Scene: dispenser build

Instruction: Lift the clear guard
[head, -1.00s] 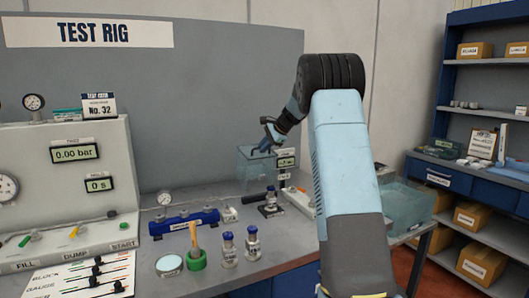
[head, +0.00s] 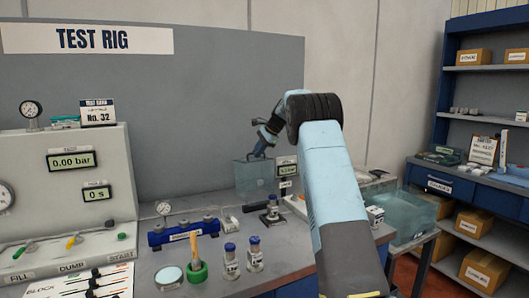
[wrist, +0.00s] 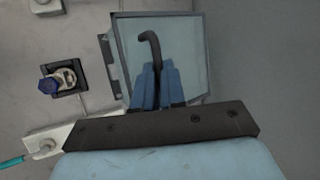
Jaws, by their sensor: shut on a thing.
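The clear guard (head: 254,180) is a see-through, box-like cover at the back of the bench, in front of the grey panel. In the wrist view its pale pane and grey rim (wrist: 198,62) lie just beyond my fingers. A dark hooked handle (wrist: 150,40) rises between my blue fingertips. My gripper (wrist: 158,84) is shut on this handle. It also shows in the head view (head: 261,150), at the guard's top. I cannot tell whether the guard's lower edge touches the bench.
A small blue-capped bottle in a dark holder (head: 272,211) stands close in front of the guard; a small display (head: 287,169) is beside it. Two blue-capped bottles (head: 254,254) and a blue manifold (head: 183,234) stand nearer. A clear bin (head: 403,218) is at right.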

